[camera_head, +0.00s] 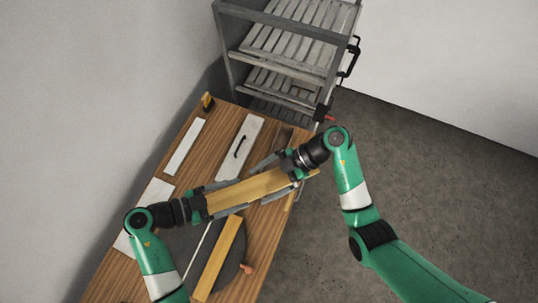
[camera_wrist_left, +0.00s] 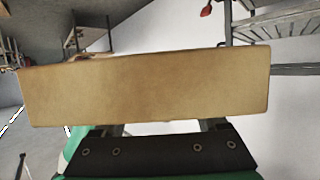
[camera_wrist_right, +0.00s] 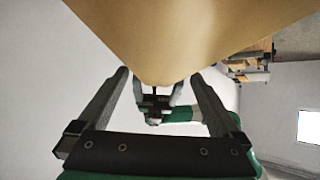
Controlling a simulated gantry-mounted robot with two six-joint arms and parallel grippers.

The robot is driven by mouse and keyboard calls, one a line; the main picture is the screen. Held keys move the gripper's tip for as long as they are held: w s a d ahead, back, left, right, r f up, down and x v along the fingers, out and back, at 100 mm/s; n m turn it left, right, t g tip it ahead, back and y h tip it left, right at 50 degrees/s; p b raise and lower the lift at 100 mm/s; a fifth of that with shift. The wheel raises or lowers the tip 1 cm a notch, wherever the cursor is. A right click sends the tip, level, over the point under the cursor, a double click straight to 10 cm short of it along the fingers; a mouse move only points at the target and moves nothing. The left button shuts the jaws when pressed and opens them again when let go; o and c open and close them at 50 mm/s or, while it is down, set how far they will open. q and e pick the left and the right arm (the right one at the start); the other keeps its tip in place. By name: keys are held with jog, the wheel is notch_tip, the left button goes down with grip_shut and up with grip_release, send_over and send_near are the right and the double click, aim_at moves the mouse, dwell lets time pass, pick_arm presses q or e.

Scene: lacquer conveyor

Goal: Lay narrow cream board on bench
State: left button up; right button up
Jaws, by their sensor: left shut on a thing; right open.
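A narrow cream board (camera_head: 246,191), tan in this light, is held above the wooden bench (camera_head: 172,212). My left gripper (camera_head: 208,206) is shut on the board's left end. In the left wrist view the board (camera_wrist_left: 145,88) stretches across the picture, above the gripper base. My right gripper (camera_head: 284,172) is at the board's right end with its fingers spread. In the right wrist view the open fingers of the gripper (camera_wrist_right: 158,90) stand either side of the board's end (camera_wrist_right: 165,40). I cannot tell whether they touch it.
A second tan board (camera_head: 220,258) lies on a dark round disc (camera_head: 232,272). A white panel with a black handle (camera_head: 240,148) and a white strip (camera_head: 185,147) lie on the bench. A grey slatted rack (camera_head: 282,52) stands behind the bench. Bare floor (camera_head: 430,180) lies to the right.

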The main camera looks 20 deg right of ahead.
jog(key=c, duration=1.4)
pick_arm(q)
jog(key=o, duration=1.6)
jog(key=shift+c, duration=0.2)
pick_arm(e)
jog(key=shift+c, duration=0.8)
